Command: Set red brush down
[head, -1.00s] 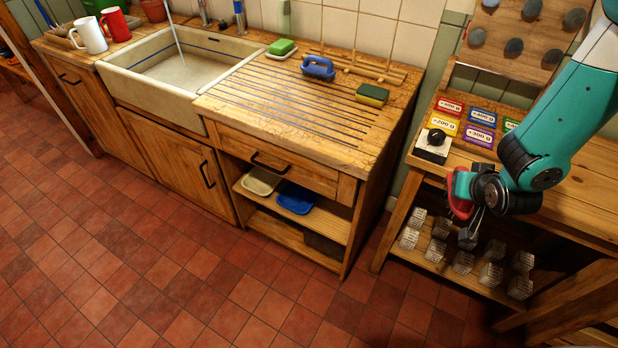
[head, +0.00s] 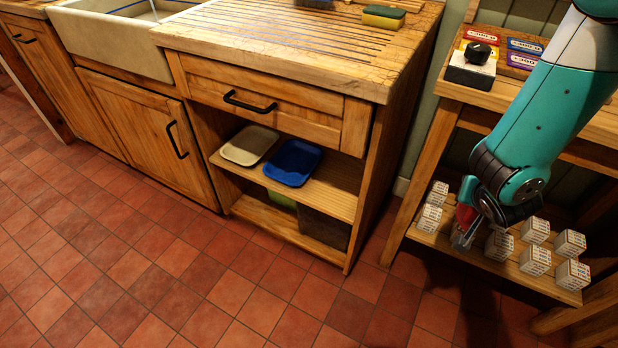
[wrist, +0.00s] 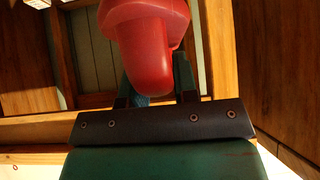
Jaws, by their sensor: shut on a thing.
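The red brush (wrist: 145,45) fills the upper middle of the wrist view, between the two fingers of my gripper (wrist: 155,85). My gripper is shut on it. In the head view my gripper (head: 463,232) is at the right, in front of the lower shelf of the right-hand bench. Only a small red part of the brush (head: 466,215) shows there; my wrist hides much of it. The brush's bristles cannot be made out clearly.
Several pale printed blocks (head: 535,260) stand on the bench's lower shelf (head: 478,254). A cream tray (head: 250,145) and a blue tray (head: 293,163) lie on the shelf under the counter. A yellow-green sponge (head: 383,17) is on the drainer. The tiled floor (head: 230,290) is clear.

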